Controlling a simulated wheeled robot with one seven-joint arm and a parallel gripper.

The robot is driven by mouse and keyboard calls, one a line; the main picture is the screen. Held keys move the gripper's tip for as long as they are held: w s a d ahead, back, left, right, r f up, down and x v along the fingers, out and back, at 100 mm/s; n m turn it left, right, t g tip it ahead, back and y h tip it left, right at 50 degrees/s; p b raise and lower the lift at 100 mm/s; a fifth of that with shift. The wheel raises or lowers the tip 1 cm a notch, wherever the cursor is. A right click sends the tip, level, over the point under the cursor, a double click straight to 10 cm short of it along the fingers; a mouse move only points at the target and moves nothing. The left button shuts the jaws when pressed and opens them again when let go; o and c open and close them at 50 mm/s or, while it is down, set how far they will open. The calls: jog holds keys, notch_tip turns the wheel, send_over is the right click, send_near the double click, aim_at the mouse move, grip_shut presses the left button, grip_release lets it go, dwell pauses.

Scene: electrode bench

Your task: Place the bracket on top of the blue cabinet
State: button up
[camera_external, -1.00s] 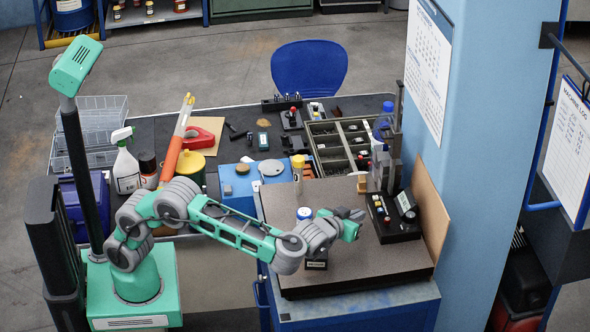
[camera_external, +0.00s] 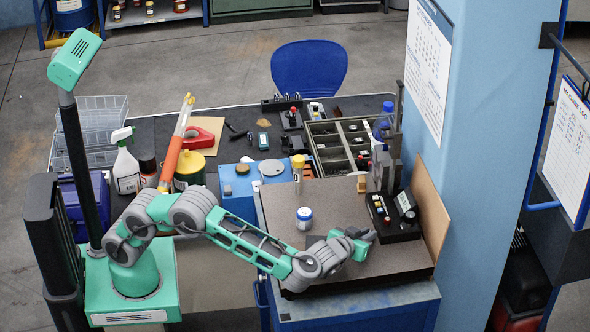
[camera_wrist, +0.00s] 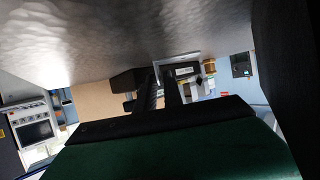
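The blue cabinet (camera_external: 385,315) stands at the lower middle right in the external view, with a dark speckled plate (camera_external: 400,262) on top. My gripper (camera_external: 366,238) is low over the plate, pointing right, left of the black control box. In the wrist view the dark fingers of my gripper (camera_wrist: 160,92) stand a little apart, with nothing clearly held between them. I cannot pick out the bracket with certainty. A pale, angled piece with a white label (camera_wrist: 183,70) shows beyond the fingers in the wrist view. My forearm and wrist hide part of the plate.
A black control box (camera_external: 394,222) stands right, before a tan board (camera_external: 432,208). The cluttered bench lies behind; a blue pillar (camera_external: 478,180) rises at right.

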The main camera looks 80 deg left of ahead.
jog(key=shift+r, duration=0.25)
jog(key=shift+s+d, duration=0.2)
jog(key=shift+d, duration=0.1)
jog(key=shift+o, duration=0.3)
jog(key=b+v, duration=0.3)
jog(key=v, duration=0.8)
jog(key=shift+s+r, duration=0.15)
jog(key=shift+r, duration=0.05)
